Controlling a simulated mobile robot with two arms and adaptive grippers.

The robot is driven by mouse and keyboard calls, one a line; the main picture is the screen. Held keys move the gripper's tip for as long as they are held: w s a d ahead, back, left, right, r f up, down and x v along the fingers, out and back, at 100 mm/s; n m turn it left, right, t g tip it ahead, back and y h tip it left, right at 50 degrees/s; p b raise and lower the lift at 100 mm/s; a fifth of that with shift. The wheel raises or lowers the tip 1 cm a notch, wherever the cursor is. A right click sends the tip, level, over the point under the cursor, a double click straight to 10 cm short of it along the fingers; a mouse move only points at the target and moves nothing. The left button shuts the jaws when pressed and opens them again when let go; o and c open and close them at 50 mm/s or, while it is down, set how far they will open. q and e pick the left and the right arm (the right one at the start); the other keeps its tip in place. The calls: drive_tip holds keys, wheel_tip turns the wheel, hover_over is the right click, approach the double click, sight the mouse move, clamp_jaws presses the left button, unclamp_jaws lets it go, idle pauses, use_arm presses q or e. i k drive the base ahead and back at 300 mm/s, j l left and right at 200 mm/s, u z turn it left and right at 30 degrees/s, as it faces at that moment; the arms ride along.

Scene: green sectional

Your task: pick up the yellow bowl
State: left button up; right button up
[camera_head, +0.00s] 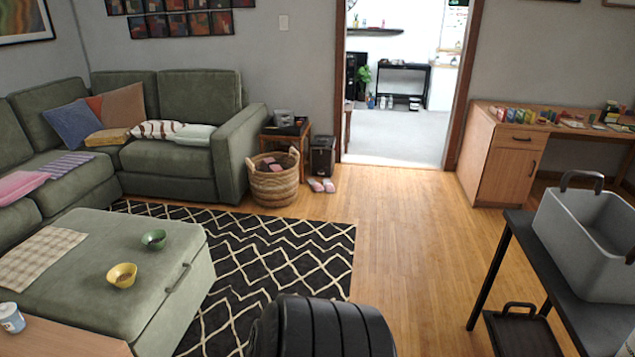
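The yellow bowl (122,275) sits upright on the green ottoman (80,305), near the middle of its top, with something brownish inside it. A green bowl (154,239) stands a little behind it and to the right, apart from it. Neither of my grippers shows in the head view, so their state and place are hidden.
A plaid cloth (40,256) lies on the ottoman's left side. A patterned rug (285,246) and clear wood floor (400,240) lie right. A black table holds a grey bin (580,250).

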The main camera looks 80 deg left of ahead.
sight(122, 275)
drive_tip(key=u, duration=4.1)
drive_tip(key=k+z, duration=0.15)
drive_tip(key=z, duration=3.45)
drive_tip(key=u, duration=0.95)
drive_tip(key=k+u, duration=0.1)
drive_tip(key=u, duration=1.75)
drive_tip(key=k+u, duration=0.1)
drive_tip(key=u, duration=0.35)
